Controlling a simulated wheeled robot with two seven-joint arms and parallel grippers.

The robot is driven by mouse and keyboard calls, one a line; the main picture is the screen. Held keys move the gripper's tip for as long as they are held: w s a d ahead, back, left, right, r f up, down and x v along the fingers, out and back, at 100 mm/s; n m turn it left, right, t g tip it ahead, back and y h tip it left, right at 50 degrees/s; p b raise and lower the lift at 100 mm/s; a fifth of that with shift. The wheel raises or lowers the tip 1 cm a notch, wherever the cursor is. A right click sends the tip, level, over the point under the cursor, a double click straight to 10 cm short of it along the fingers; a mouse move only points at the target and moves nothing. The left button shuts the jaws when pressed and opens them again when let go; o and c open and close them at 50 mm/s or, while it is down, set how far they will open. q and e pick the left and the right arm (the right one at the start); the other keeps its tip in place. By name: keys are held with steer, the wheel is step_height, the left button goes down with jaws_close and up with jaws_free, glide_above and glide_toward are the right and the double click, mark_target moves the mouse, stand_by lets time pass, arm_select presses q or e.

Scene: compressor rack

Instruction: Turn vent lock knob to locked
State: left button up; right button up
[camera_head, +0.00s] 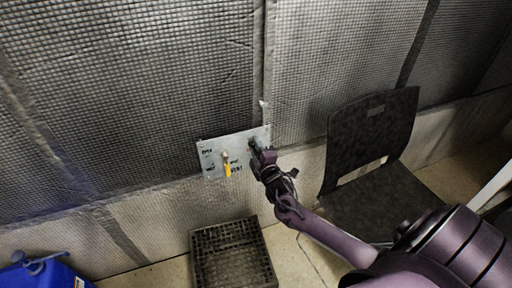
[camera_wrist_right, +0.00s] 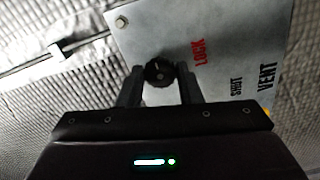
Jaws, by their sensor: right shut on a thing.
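The vent lock knob (camera_wrist_right: 159,73) is a round black knob on a grey metal panel (camera_wrist_right: 205,30), beside the red word LOCK. My right gripper (camera_wrist_right: 160,84) has a finger on each side of the knob and is shut on it. In the head view, the panel (camera_head: 213,149) is on the padded wall, and my right gripper (camera_head: 256,150) is at its right end, hiding the knob. A yellow-handled lever (camera_head: 227,168) is on the panel near the VENT lettering. My left gripper is not in view.
A black chair (camera_head: 370,130) stands right of the panel, close behind my right arm. A dark crate (camera_head: 272,262) sits on the floor below the panel. A blue container (camera_head: 50,276) is at the lower left. The wall around the panel is clear.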

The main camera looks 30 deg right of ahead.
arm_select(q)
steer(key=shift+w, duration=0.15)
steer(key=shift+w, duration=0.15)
arm_select(e)
steer(key=o, duration=1)
steer(key=shift+s, duration=0.1)
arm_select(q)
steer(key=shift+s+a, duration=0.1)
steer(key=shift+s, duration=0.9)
arm_select(e)
steer(key=v, duration=0.7)
steer(key=shift+s+a, duration=0.1)
steer(key=shift+s, duration=0.2)
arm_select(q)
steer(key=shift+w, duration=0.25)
